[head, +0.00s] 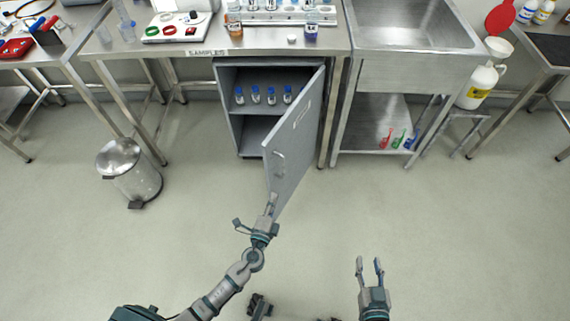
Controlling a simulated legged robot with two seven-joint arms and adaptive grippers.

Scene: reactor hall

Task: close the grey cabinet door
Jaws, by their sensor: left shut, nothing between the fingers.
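The grey cabinet (228,110) stands under the steel bench. Its grey door (298,140) is hinged on the right and stands wide open, swung out toward me. A small handle shows on the door's face at its left side. Blue-capped bottles (255,96) stand on the inner shelf. My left gripper (270,206) is at the door's lower front edge, its fingers shut and empty. The fingertips overlap the door's edge in the picture; I cannot tell whether they touch it. My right gripper (370,264) is open and empty over the floor, right of the door.
A metal pedal bin (128,172) stands on the floor to the left. A steel sink unit (415,73) is right of the cabinet, with coloured items on its lower shelf. The floor in front is clear.

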